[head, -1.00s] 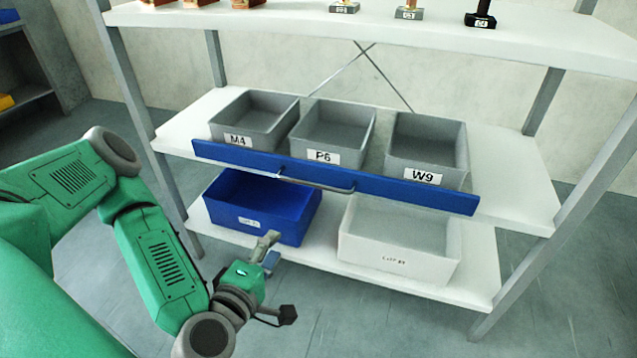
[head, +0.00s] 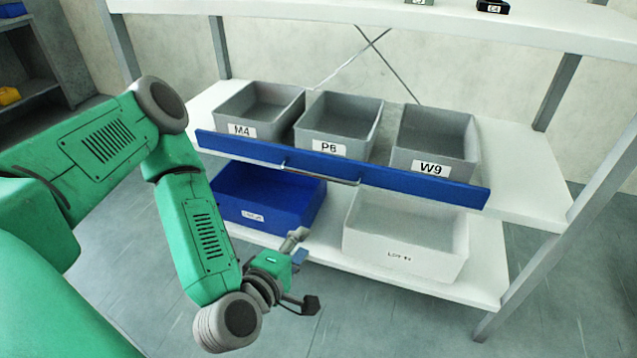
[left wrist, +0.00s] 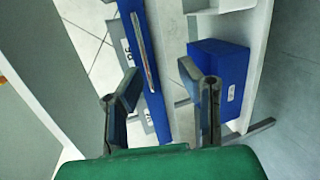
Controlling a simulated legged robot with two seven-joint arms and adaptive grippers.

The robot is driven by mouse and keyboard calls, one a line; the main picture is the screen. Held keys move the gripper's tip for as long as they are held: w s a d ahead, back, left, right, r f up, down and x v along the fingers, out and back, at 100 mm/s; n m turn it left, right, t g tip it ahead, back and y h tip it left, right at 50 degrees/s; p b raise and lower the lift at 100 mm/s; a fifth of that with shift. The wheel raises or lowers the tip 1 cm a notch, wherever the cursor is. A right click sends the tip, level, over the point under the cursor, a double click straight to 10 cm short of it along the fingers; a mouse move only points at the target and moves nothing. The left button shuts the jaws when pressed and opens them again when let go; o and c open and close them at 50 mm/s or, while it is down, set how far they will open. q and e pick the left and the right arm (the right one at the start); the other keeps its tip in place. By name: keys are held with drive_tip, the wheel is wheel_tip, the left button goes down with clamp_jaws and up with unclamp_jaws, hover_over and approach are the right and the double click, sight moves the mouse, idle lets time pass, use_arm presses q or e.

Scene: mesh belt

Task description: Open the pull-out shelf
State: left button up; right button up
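The pull-out shelf has a long blue front board (head: 420,186) with a thin metal bar handle (head: 322,175) at its middle. The board and handle also show in the left wrist view, the handle (left wrist: 143,50) lying ahead, between the directions of my two fingers. Grey bins M4 (head: 243,131), P6 (head: 320,148) and W9 (head: 430,168) stand behind the board. My left gripper (head: 306,277) is open and empty, below and in front of the handle, apart from it. In the left wrist view its fingers (left wrist: 160,88) are spread wide. My right gripper is not in view.
On the lower shelf stand a blue bin (head: 268,200) and a white bin (head: 400,252), close beyond my left gripper. A grey rack post (head: 560,270) stands at right. The floor (head: 400,320) in front is clear.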

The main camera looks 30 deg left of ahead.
sight(317, 174)
use_arm(q)
drive_tip(key=w+a+b, duration=0.1)
drive_tip(key=w+a, duration=0.2)
drive_tip(key=w, duration=0.3)
drive_tip(key=w+a+y+b, duration=0.1)
drive_tip(key=w+a+b, duration=0.1)
drive_tip(key=w, duration=0.5)
drive_tip(key=w+a+f+y+b, duration=0.1)
drive_tip(key=w+a, duration=0.3)
drive_tip(key=w, duration=0.3)
drive_tip(key=shift+w+a+f+n+b, duration=0.1)
drive_tip(key=shift+w+a+n+b, duration=0.1)
drive_tip(key=shift+n+b, duration=0.2)
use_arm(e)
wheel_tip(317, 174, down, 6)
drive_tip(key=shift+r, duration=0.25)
use_arm(q)
drive_tip(key=shift+c, duration=0.3)
clamp_jaws()
